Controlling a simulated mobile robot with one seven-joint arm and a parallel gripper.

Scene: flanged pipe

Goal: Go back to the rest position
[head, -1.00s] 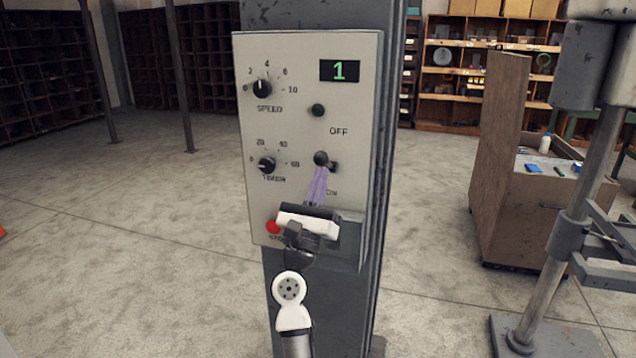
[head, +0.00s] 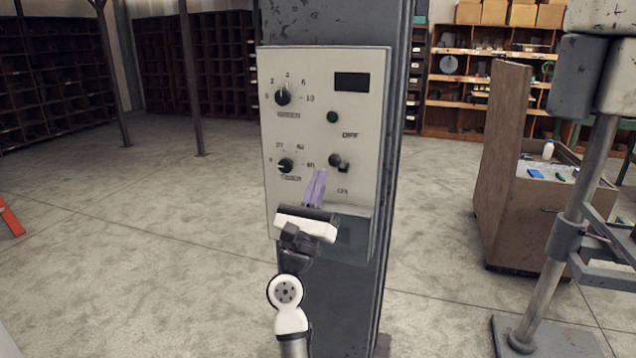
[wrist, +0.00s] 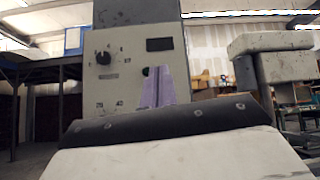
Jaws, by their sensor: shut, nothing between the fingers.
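My gripper (head: 316,186) is in front of the lower middle of a light grey control panel (head: 300,130) on a dark column. Its purple fingers are shut and hold nothing. In the head view the fingertips are just below the toggle switch (head: 338,162); whether they touch the panel cannot be told. In the wrist view the purple fingers (wrist: 158,85) point up at the panel (wrist: 130,62) and hide part of it. The panel's display (head: 351,82) is dark. The red stop button is hidden behind my gripper.
The panel also carries a speed knob (head: 283,96), a timer knob (head: 286,165) and a green button (head: 332,117). A wooden cart (head: 498,170) and a grey metal stand (head: 570,230) are at the right. Open floor (head: 150,250) lies to the left.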

